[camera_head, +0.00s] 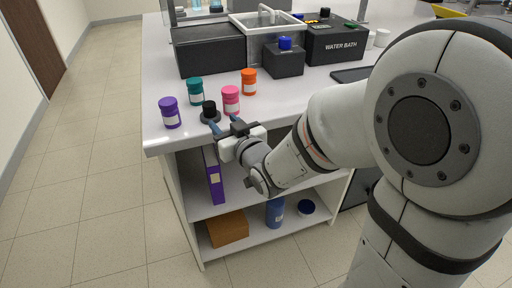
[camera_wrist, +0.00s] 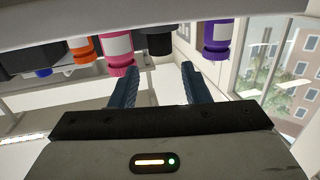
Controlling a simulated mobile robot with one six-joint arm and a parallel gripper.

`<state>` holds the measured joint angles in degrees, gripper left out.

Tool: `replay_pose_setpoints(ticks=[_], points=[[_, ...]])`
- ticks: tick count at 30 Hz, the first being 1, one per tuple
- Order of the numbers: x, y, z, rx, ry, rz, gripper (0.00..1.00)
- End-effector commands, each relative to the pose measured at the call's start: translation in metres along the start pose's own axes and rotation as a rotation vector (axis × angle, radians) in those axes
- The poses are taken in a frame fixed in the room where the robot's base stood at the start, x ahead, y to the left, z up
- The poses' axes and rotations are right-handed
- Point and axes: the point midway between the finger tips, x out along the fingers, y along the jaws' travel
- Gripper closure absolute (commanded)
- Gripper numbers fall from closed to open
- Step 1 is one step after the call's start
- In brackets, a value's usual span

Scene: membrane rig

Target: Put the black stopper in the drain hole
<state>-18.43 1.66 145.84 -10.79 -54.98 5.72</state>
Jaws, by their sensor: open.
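The black stopper (camera_head: 209,110), a short dark knob on a wider round base, stands upright near the front left edge of the white bench. In the wrist view the black stopper (camera_wrist: 155,40) shows beyond the gap between my fingers. My gripper (camera_head: 222,121) is at the bench's front edge, just in front of the stopper, with its blue fingers apart and empty. In the wrist view my gripper (camera_wrist: 159,72) is also open. A white sink (camera_head: 290,30) with a tap is at the back of the bench. I cannot make out a drain hole.
Close around the stopper are purple (camera_head: 171,113), teal (camera_head: 195,92), pink (camera_head: 231,101) and orange (camera_head: 249,82) jars. Behind them stand a black box (camera_head: 210,52), a smaller box (camera_head: 284,63) with a blue knob, and the water bath (camera_head: 336,43).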

Motion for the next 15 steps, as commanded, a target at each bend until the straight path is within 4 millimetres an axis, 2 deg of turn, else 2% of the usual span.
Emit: replay_pose_setpoints(ticks=[4,8,11,15], points=[[-0.001,0.004,0.001,-0.001,-0.019,0.011,0.58],[-0.009,0.022,0.011,-0.002,-0.129,0.069,0.58],[-0.025,0.045,0.026,0.009,-0.280,0.142,0.58],[-0.062,0.072,0.049,0.048,-0.525,0.241,0.58]])
